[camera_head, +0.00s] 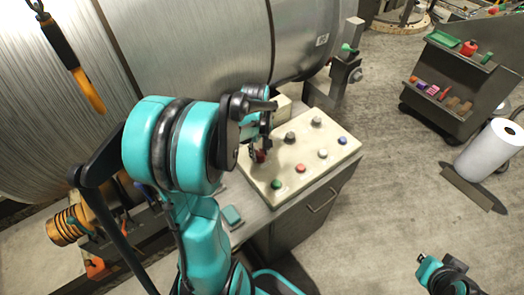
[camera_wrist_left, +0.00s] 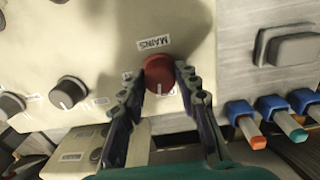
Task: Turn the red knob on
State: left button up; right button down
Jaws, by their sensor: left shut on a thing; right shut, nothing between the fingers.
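The red knob (camera_wrist_left: 158,70) sits on a cream control panel (camera_wrist_left: 95,35) below a MAINS label (camera_wrist_left: 153,43) in the left wrist view. A white mark shows on its lower edge, next to small lettering. My left gripper (camera_wrist_left: 159,82) is shut on the red knob, one finger on each side. In the head view the knob (camera_head: 260,156) is at the panel's left end, partly hidden by my left gripper (camera_head: 262,148). My right gripper (camera_head: 443,272) is at the lower right, shut and empty, far from the panel.
The panel also carries black knobs (camera_head: 290,137) and green, red, white and blue buttons (camera_head: 300,168). A large metal drum (camera_head: 200,50) stands behind.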

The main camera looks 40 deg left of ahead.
pick_arm(q)
jog(key=m, duration=0.4)
jog(key=shift+s+m, duration=0.1)
jog(key=shift+m, duration=0.2)
jog(key=m, duration=0.3)
jog(key=shift+m+p, duration=0.3)
jog(key=shift+p, duration=0.05)
jog(key=m, duration=0.3)
jog(key=shift+m, duration=2.2)
jog(key=o, duration=1.2)
jog(key=shift+d, duration=0.1)
jog(key=shift+c, duration=0.2)
